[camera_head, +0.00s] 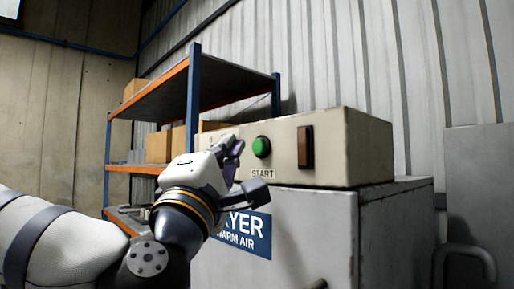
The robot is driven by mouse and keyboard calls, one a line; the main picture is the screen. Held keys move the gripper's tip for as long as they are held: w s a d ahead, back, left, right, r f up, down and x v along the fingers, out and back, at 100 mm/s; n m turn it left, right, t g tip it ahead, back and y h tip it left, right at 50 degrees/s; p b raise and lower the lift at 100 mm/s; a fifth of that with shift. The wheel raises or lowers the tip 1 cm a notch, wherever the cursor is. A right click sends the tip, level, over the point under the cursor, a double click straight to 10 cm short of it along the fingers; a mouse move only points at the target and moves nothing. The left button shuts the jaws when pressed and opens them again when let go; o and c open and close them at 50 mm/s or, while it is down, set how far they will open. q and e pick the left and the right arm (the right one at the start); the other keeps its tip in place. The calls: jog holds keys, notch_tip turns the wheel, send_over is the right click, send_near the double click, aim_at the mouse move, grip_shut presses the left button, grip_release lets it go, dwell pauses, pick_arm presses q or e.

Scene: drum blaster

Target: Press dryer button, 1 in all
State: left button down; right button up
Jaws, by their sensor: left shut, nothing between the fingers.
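The dryer (300,225) is a grey metal cabinet with a blue sign partly hidden by my arm, reading "YER" and "WARM AIR". A beige control box (345,150) sits on top of it. The round green button (261,147) is on the box's front face, with a "START" label (262,174) below it. My left gripper (236,150) is shut and empty, just left of the green button. I cannot tell if it touches the box. My left arm comes in from the lower left. My right gripper is not in view.
A dark brown rectangular switch (305,147) is right of the button. A blue and orange shelf rack (192,95) with cardboard boxes (158,146) stands behind at the left. A grey panel with a bent pipe handle (466,256) is at the right. Corrugated wall behind.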

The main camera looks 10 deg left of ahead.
aim_at(259, 147)
pick_arm(q)
jog(key=shift+w+d+f, duration=0.1)
jog(key=shift+w+d, duration=0.25)
jog(key=shift+w, duration=0.2)
jog(key=shift+w+d, duration=0.1)
dwell(1.0)
jog(key=shift+w+d, duration=0.2)
